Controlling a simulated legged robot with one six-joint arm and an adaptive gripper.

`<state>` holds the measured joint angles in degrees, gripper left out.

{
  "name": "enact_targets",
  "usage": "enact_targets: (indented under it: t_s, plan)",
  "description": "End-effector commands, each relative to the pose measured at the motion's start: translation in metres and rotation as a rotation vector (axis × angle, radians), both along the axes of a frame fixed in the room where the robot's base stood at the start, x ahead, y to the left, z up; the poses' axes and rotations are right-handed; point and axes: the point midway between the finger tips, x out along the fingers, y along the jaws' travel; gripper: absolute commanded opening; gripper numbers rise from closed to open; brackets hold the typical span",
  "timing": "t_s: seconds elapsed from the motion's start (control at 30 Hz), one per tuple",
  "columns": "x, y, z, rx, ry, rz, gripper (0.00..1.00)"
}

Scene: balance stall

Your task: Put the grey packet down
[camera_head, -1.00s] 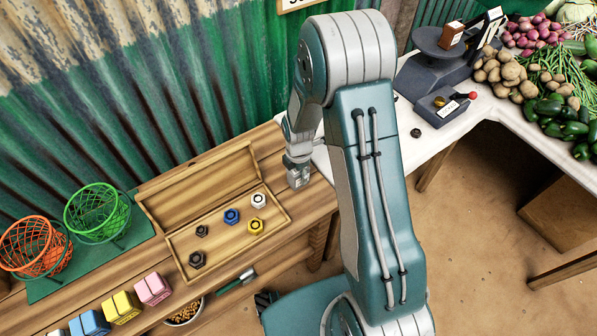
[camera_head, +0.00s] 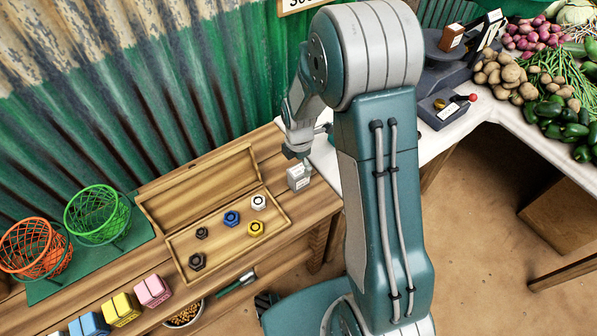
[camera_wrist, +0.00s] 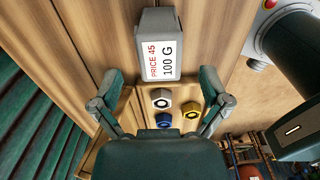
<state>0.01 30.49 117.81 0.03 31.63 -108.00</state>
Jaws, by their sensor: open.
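The grey packet (camera_head: 298,178) stands upright on the wooden bench, just right of the open wooden box. In the wrist view the grey packet (camera_wrist: 158,45) shows a white label reading "PRICE 45" and "100 G". My gripper (camera_head: 296,153) is above the packet in the head view. In the wrist view my gripper (camera_wrist: 163,85) has its fingers spread wide, with nothing between them. The packet lies beyond the fingertips and apart from them.
The open wooden box (camera_head: 176,243) holds several hex weights, including a white one (camera_head: 258,202) and a yellow one (camera_head: 256,228). Wire baskets and coloured packets stand at left. The scale (camera_head: 447,68) and vegetables are on the white-topped table at right.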

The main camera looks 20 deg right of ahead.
Motion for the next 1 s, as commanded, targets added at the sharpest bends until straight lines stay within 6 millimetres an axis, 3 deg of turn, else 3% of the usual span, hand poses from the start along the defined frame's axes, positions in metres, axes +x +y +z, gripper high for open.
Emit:
enact_targets:
  t_s: [0.2, 0.53, 0.77, 1.0]
  plan:
    - [0.001, 0.000, 0.044, 0.000, -0.004, 0.000, 0.96]
    - [-0.003, 0.000, 0.080, 0.000, -0.020, -0.058, 0.96]
    - [-0.036, 0.000, 0.154, 0.029, -0.128, -0.447, 0.96]
    - [-0.086, 0.000, 0.217, 0.113, -0.231, -0.906, 0.96]
